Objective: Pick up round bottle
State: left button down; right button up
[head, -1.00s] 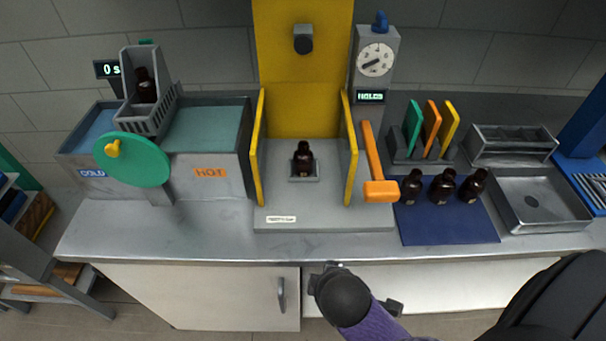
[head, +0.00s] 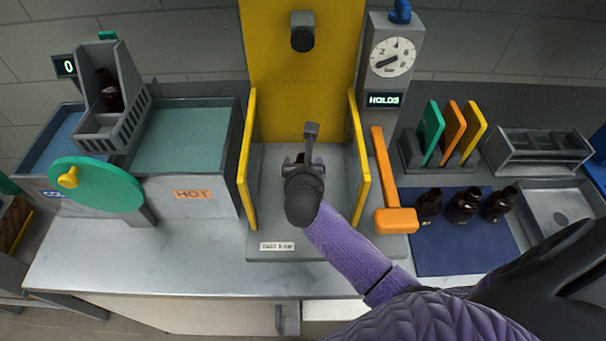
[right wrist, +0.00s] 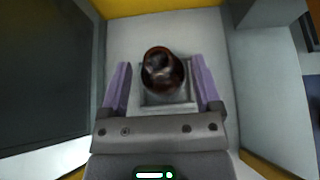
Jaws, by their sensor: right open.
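A dark amber round bottle (right wrist: 162,72) stands on a small square pad (right wrist: 168,97) inside the yellow-walled press station. In the head view my right gripper (head: 305,160) is over the station and hides nearly all of this bottle. In the right wrist view the right gripper (right wrist: 164,90) is open, with one purple finger on each side of the bottle. The jaws have not closed on it. I cannot tell whether either finger touches the glass. My left gripper is not in view.
Yellow side walls (head: 249,150) flank the station closely.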

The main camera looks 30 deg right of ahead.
jog(key=shift+x, duration=1.05)
grip_shut()
